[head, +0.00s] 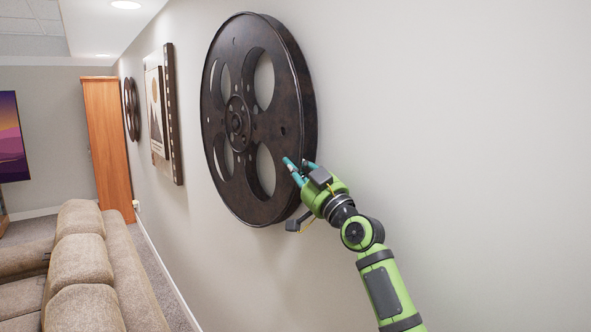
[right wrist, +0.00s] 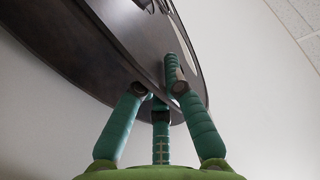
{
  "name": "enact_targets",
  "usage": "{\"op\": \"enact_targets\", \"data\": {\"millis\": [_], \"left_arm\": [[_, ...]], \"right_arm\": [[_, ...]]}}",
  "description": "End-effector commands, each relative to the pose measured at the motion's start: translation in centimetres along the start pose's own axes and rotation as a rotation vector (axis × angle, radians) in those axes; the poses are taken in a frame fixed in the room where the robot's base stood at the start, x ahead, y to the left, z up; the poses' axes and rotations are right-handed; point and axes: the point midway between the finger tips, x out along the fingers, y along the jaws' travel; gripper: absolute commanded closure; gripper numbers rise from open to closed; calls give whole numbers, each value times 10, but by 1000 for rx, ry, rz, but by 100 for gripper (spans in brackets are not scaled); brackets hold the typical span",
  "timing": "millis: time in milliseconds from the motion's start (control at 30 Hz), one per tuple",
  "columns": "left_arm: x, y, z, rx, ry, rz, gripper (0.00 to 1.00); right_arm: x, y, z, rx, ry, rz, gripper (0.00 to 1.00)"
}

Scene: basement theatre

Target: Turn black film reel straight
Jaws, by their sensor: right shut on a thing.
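The black film reel (head: 262,125) hangs on the wall in the head view, a large dark disc with several round openings and a central hub. In the right wrist view the reel (right wrist: 100,60) fills the upper left, with its rim running across. My right gripper (head: 297,168) is at the lower right part of the reel's rim. Its teal fingers (right wrist: 160,105) are shut on the rim, with fingers on both sides of the edge. The finger pads' contact is partly hidden. My left gripper is not in view.
A beige sofa (head: 82,262) stands at the lower left. Framed pictures (head: 158,110) and a second, smaller reel (head: 131,108) hang farther along the wall. A wooden cabinet (head: 107,145) stands at the back. The wall right of the reel is bare.

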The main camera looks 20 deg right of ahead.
Motion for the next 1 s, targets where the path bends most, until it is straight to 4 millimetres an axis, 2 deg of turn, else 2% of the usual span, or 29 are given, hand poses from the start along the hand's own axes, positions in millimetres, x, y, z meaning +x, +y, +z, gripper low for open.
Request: {"op": "enact_targets", "data": {"millis": [33,100,133,433,567,733,1000], "left_arm": [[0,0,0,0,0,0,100],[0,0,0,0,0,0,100],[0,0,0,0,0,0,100],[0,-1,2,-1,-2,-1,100],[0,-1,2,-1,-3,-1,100],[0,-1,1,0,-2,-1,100],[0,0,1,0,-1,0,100]], "right_arm": [[0,0,0,2,0,0,100],[0,0,0,2,0,0,69],[0,0,0,2,0,0,65],[0,0,0,1,0,0,65],[-6,0,1,0,-1,0,65],[-30,0,2,-1,-2,0,65],[-85,1,2,-2,-4,1,65]]}}
